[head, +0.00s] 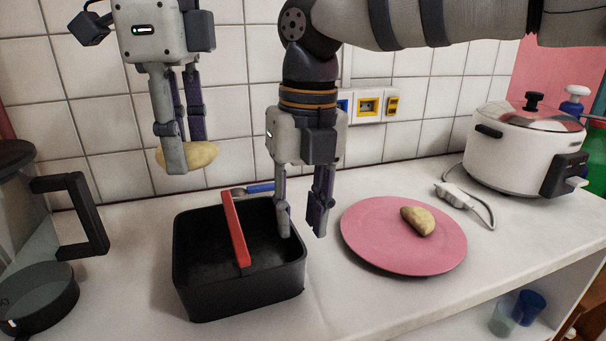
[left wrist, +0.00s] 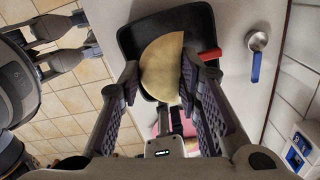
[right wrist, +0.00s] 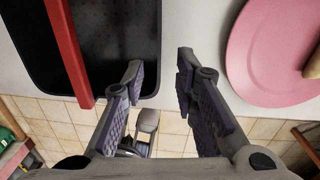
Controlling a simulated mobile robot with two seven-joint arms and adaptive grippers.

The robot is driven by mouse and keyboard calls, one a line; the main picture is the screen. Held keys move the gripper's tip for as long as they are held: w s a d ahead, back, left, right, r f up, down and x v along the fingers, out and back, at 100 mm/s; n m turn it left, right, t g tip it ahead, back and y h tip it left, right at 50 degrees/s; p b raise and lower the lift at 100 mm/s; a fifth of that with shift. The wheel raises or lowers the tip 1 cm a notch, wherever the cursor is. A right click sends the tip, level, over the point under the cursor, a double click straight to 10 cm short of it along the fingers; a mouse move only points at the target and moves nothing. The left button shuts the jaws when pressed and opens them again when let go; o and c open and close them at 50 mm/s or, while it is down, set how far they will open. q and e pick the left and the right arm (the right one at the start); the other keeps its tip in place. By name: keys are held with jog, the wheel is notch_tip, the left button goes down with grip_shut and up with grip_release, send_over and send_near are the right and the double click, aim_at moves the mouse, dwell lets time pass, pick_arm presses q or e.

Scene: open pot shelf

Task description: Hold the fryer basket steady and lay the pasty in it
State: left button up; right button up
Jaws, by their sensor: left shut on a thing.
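The black square fryer basket (head: 240,293) stands on the counter with a red handle bar (head: 236,230) across its top. My left gripper (head: 184,142) is shut on a pale, half-moon pasty (head: 203,154), high above the basket's back left; the pasty also shows in the left wrist view (left wrist: 160,68), with the basket (left wrist: 128,42) below. My right gripper (head: 301,230) is open at the basket's right wall, one finger on the inner side and the other outside, as in the right wrist view (right wrist: 160,85). Whether either finger touches the wall is unclear.
A white cooker (head: 520,150) stands at the back right, a dark-handled appliance (head: 75,215) at the left. The front counter is clear.

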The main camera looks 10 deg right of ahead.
aim_at(299, 236)
jog(key=f, duration=0.5)
jog(key=shift+a, duration=0.2)
grip_shut()
pick_arm(q)
jog(key=shift+w+d+r+m, duration=0.1)
jog(key=shift+w+r+m, duration=0.2)
jog(key=shift+r, duration=0.2)
jog(key=shift+w+r+m, duration=0.2)
jog(key=shift+w+r, duration=0.1)
jog(key=shift+r, duration=0.2)
jog(key=shift+f, duration=0.2)
notch_tip(299, 236, down, 9)
